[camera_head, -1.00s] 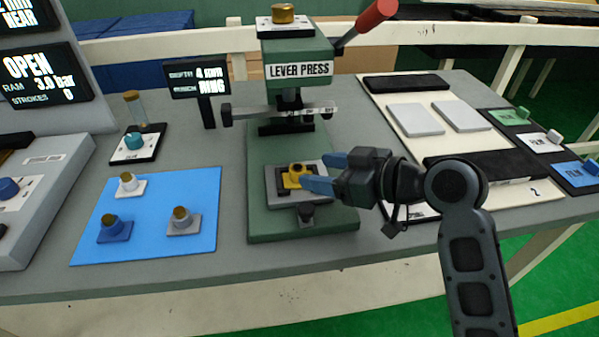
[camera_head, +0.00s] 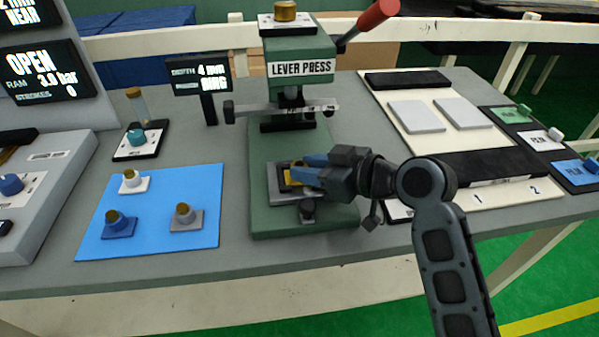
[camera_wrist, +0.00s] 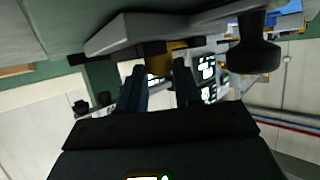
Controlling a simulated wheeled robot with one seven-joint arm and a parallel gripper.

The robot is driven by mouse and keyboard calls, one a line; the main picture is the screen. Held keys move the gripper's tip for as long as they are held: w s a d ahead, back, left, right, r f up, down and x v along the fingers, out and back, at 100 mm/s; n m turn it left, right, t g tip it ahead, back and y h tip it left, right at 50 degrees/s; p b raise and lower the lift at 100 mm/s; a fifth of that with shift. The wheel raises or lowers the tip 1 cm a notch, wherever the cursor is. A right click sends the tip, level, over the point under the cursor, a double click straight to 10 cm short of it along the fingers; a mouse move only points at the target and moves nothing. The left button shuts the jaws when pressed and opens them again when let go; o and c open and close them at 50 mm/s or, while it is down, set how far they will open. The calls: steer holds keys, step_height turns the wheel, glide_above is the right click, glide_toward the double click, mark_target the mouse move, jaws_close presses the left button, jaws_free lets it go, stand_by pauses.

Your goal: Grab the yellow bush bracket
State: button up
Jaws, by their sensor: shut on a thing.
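The yellow bush bracket (camera_head: 285,178) sits in the grey fixture (camera_head: 280,196) on the green base of the lever press (camera_head: 266,218). Only part of it shows in the head view, as my fingers cover the rest. My gripper (camera_head: 301,172) reaches in from the right with its blue fingers shut on the bracket.
The press ram (camera_head: 288,120) hangs above the fixture, and a dark knob (camera_head: 307,209) stands in front. A blue mat (camera_head: 150,240) with several bushed brackets lies left. A cream board (camera_head: 455,140) with grey pads lies right.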

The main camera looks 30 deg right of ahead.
steer(key=c, duration=0.3)
